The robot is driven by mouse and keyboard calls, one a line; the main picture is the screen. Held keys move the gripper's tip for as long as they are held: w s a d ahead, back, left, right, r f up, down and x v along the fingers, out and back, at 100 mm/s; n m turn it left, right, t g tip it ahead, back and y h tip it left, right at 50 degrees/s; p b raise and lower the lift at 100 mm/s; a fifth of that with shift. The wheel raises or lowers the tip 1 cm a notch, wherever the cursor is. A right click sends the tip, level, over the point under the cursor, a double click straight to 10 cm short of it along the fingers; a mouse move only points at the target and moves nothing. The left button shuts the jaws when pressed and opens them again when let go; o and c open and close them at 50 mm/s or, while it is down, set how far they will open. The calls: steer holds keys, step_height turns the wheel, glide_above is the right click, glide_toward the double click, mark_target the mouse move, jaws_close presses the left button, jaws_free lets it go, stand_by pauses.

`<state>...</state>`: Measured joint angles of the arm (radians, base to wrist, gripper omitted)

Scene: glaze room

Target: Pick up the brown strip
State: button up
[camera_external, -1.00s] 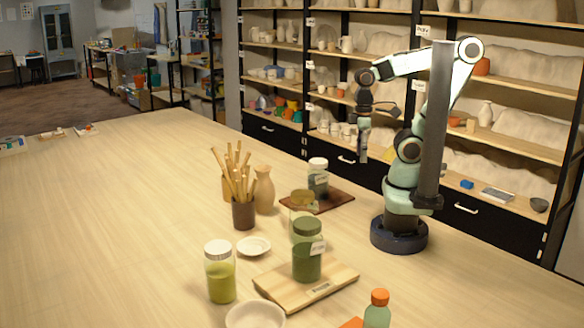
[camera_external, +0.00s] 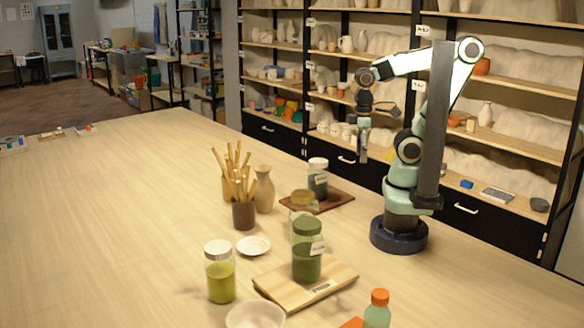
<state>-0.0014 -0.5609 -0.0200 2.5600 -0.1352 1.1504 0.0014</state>
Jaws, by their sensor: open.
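I cannot clearly make out a brown strip. Small flat pieces (camera_external: 52,134), one of them brownish, lie at the far left edge of the table, too small to tell apart. A flat dark brown board (camera_external: 338,199) lies mid-table with a dark, white-lidded jar (camera_external: 317,180) on it. Light wooden sticks stand in a brown cup (camera_external: 244,214). My gripper (camera_external: 362,156) hangs pointing down in the air at the right, in front of the shelves. It is open, with nothing visible in it, and is apart from all these things.
A green jar (camera_external: 307,262) stands on a light wooden board (camera_external: 330,287). Around it are a yellow-green jar (camera_external: 220,278), a white dish (camera_external: 254,246), a bowl (camera_external: 255,315), a vase (camera_external: 264,190) and an orange-capped bottle (camera_external: 377,311). The table's left half is mostly clear.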

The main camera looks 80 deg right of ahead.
stand_by(0.3)
steer(key=c, duration=0.3)
